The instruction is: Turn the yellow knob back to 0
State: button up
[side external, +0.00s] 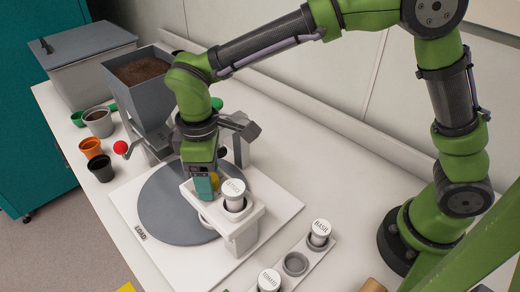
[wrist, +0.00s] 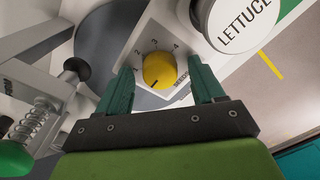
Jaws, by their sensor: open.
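The yellow knob (wrist: 159,70) sits on a pale dial plate with the numbers 1 to 4 readable around it in the wrist view. A dark mark on the knob lies on its lower edge in that view; I cannot make out a 0. My gripper (wrist: 161,66) is open, with one green finger on each side of the knob and visible gaps between. In the side view my gripper (side external: 205,192) points down beside the white housing, and a bit of the yellow knob (side external: 214,180) shows behind a finger.
A white canister labelled LETTUCE (wrist: 238,22) stands close beside the dial. A grey turntable disc (side external: 165,210) lies under the housing. A soil hopper (side external: 140,82) and a red-balled lever (side external: 121,147) are to the left. A rack with BASIL (side external: 320,232) and TOMATO (side external: 269,281) canisters is in front.

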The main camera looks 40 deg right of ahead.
jog(key=shift+r, duration=0.1)
notch_tip(320, 180, up, 17)
dwell(0.4)
jog(key=shift+f, duration=0.2)
